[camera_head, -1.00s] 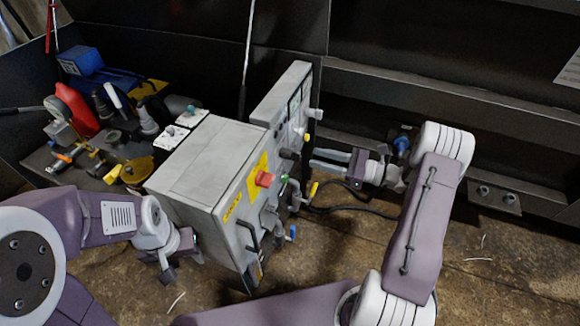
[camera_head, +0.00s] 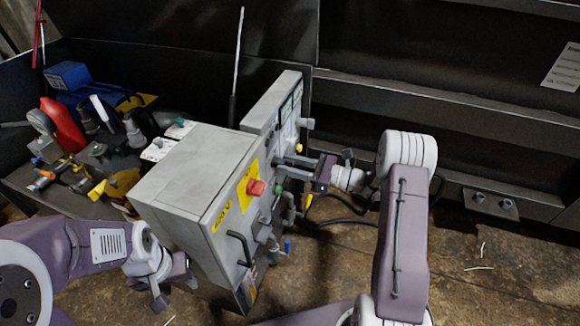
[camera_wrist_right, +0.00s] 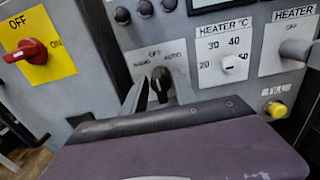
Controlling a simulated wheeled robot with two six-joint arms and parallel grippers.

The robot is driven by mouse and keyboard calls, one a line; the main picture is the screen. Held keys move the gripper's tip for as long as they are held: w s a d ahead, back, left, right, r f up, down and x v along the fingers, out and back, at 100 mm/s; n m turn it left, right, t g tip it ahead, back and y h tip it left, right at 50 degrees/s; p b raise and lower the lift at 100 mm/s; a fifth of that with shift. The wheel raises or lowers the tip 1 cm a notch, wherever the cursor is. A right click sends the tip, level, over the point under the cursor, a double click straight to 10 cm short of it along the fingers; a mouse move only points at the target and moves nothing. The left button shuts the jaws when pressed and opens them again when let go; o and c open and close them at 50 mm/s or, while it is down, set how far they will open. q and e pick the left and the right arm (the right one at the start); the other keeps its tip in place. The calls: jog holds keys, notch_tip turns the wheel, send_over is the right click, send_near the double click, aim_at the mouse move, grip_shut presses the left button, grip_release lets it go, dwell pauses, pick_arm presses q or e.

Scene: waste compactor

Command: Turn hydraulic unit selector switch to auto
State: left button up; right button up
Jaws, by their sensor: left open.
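The selector switch (camera_wrist_right: 160,84) is a small black knob on the grey panel in the right wrist view. Its labels read OFF above and AUTO to the upper right; the left label is hard to read. The knob stands roughly upright, towards OFF. My right gripper (camera_wrist_right: 158,92) has one finger on each side of the knob, with gaps visible; contact cannot be told. In the head view my right gripper (camera_head: 294,167) is at the panel face, and the knob is not clear there. My left gripper (camera_head: 175,288) is open and empty, low beside the cabinet's left side.
The grey cabinet (camera_head: 190,170) has a red rotary switch (camera_head: 256,187) on a yellow plate. Around the selector are a heater temperature knob (camera_wrist_right: 234,65), another heater switch (camera_wrist_right: 296,50) and a yellow button (camera_wrist_right: 277,109). Tools and cans clutter the left. Floor lies open at the right.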

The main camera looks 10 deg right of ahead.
grip_shut()
jog(key=shift+r+m+p, duration=0.15)
jog(key=shift+m+p, duration=0.15)
jog(key=shift+p, duration=0.3)
jog(key=m+p, duration=0.3)
jog(key=p, duration=0.2)
jog(key=shift+r+m, duration=0.1)
jog(key=shift+m, duration=0.2)
jog(key=shift+m+p, duration=1)
jog(key=shift+m, duration=0.1)
jog(key=shift+w+f+m+p, duration=0.1)
jog(key=shift+f+m+p, duration=0.2)
jog(key=shift+m+p, duration=0.7)
jog(key=shift+m, duration=0.4)
